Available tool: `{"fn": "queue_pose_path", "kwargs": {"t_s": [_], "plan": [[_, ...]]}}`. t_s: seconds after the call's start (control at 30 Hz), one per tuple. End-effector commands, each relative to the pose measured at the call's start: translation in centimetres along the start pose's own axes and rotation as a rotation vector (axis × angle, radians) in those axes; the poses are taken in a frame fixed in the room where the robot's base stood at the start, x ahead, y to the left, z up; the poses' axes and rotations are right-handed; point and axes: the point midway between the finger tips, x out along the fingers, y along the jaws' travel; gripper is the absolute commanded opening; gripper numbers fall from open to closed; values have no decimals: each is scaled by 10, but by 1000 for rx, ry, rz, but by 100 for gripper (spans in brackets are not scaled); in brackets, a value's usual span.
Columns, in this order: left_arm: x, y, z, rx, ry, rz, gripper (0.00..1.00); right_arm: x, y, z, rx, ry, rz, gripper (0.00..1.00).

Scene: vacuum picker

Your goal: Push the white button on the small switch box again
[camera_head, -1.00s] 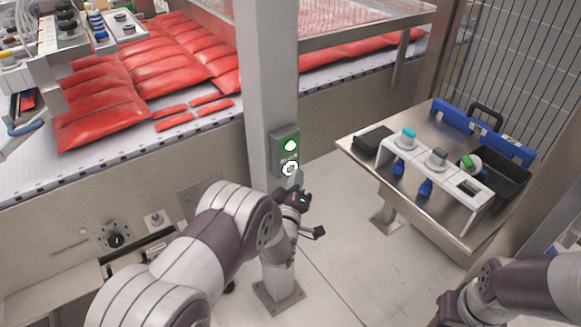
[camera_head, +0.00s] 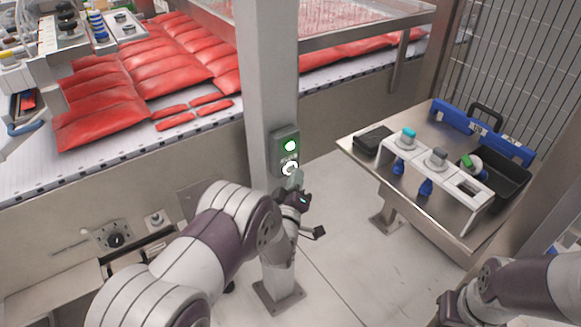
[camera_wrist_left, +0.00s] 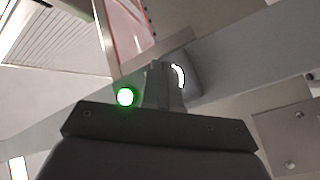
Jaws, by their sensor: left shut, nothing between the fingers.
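The small switch box (camera_head: 276,151) is grey and fixed to the upright post. My right gripper is not visible; only part of my right arm shows at the lower right.
The post (camera_head: 265,80) stands before a conveyor (camera_head: 30,178) carrying red bags (camera_head: 105,115). A steel table (camera_head: 361,149) to the right holds a white rack (camera_head: 425,168) with suction cups and a black tray (camera_head: 508,180). Open floor lies between post and table.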

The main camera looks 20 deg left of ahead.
Motion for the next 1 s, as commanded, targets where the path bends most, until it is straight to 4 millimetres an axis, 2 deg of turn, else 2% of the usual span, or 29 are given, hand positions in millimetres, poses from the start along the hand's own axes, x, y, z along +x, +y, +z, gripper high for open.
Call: {"fn": "queue_pose_path", "kwargs": {"t_s": [0.53,1.0], "plan": [[7,-4,-6,-1,3,1,0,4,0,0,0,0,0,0],[-1,2,0,-1,0,1,0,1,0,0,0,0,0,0]]}}
